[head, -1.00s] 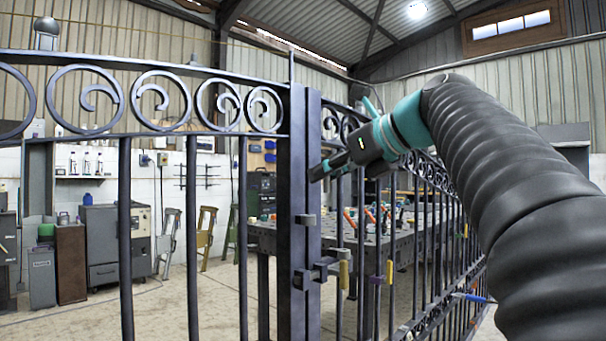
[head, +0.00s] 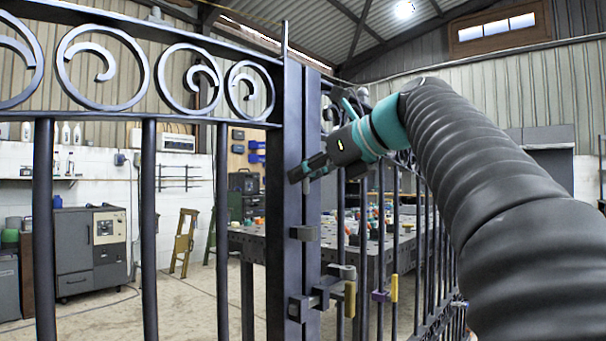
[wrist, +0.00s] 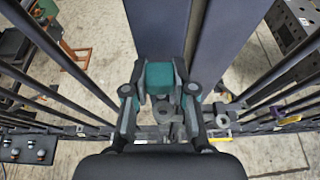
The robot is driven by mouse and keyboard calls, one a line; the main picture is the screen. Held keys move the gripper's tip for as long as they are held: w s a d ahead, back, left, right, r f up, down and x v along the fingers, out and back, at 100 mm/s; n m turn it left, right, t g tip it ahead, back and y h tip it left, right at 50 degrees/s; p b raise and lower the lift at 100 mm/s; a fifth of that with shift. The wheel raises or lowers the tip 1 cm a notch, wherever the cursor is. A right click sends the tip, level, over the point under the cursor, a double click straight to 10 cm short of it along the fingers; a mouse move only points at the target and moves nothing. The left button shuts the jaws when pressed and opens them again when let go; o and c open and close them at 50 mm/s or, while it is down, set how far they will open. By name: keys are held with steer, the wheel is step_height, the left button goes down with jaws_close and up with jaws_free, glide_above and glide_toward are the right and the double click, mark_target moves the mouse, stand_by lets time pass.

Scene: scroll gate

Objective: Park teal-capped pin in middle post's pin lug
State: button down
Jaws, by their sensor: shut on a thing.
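My gripper (head: 310,170) is beside the upper part of the dark middle post (head: 292,210). In the wrist view my gripper (wrist: 163,75) is shut on the teal-capped pin, whose teal cap (wrist: 160,78) shows between the fingers. The pin's shank is hidden there, and the head view does not show the pin clearly. A small grey block (head: 304,233), perhaps the pin lug, sticks out from the post below my gripper. Lower down is a hinge-like bracket (head: 325,288). In the wrist view grey fittings (wrist: 192,112) show below the fingers.
A yellow piece (head: 350,299) hangs at the bracket, and a yellow and purple fitting (head: 387,290) sits on bars to the right. Scrolled gate panels (head: 165,75) extend on both sides of the post. A dark work table (head: 255,240) stands behind the bars.

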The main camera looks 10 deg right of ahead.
mark_target(294, 223)
steer(key=shift+f+b, duration=2.35)
steer(key=shift+b, duration=0.85)
steer(key=shift+s+d+r+p, duration=0.1)
steer(key=shift+r+p, duration=0.05)
steer(key=shift+p, duration=0.3)
steer(key=shift+f+b, duration=0.7)
steer(key=shift+f, duration=0.85)
stand_by(0.7)
steer(key=c, duration=0.9)
jaws_free()
steer(key=shift+o, duration=0.2)
steer(key=v, duration=1.2)
steer(key=shift+f, duration=0.1)
